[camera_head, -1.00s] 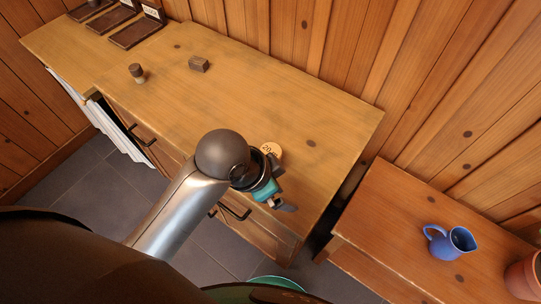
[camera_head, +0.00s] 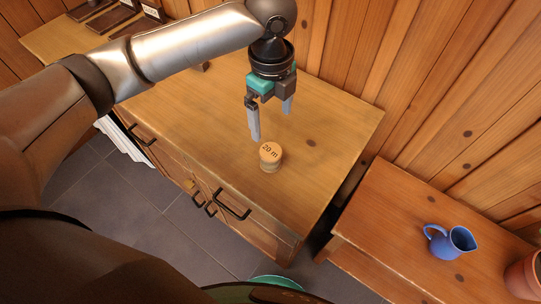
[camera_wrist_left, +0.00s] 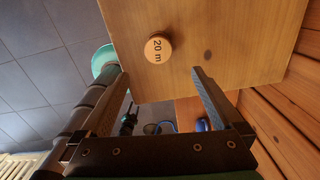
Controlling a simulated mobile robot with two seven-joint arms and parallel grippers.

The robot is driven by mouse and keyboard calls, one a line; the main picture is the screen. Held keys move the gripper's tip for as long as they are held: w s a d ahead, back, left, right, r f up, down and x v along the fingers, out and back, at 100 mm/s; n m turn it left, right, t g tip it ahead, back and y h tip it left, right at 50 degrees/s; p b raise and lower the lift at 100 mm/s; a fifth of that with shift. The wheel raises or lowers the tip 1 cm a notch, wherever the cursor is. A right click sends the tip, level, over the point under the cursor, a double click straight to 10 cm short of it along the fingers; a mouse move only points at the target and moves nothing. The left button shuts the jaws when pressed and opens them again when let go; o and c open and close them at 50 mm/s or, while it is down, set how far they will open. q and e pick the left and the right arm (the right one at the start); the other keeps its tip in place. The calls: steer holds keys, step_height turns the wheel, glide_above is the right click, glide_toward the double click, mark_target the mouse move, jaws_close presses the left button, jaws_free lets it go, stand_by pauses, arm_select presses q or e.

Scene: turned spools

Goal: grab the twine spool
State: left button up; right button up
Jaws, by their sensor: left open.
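The twine spool (camera_head: 270,157) stands on the wooden cabinet top, its pale round top marked "20 m". In the left wrist view the spool (camera_wrist_left: 158,49) shows beyond the fingers, toward the upper middle. My left gripper (camera_head: 271,122) is open and empty. Its fingers point down, above and just behind the spool in the head view, apart from it. In the left wrist view my left gripper's fingers (camera_wrist_left: 160,78) are spread wide with nothing between them.
The cabinet top (camera_head: 330,125) is clear around the spool. A lower wooden bench (camera_head: 385,225) at the right holds a blue jug (camera_head: 450,241) and a terracotta pot (camera_head: 523,277). Dark trays (camera_head: 112,18) sit at the far left. A plank wall rises behind.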

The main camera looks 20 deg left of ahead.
mark_target(270, 151)
arm_select(q)
steer(key=f+b, duration=0.1)
steer(key=f, duration=0.4)
steer(key=f+b, duration=0.1)
steer(key=f, duration=0.4)
steer(key=shift+w+a, duration=0.1)
steer(key=shift+a, duration=0.1)
step_height(270, 151, down, 5)
steer(key=shift+d+f+b, duration=0.1)
steer(key=shift+b, duration=0.65)
steer(key=shift+s, duration=0.2)
steer(key=shift+c, duration=0.2)
steer(key=c, duration=1.4)
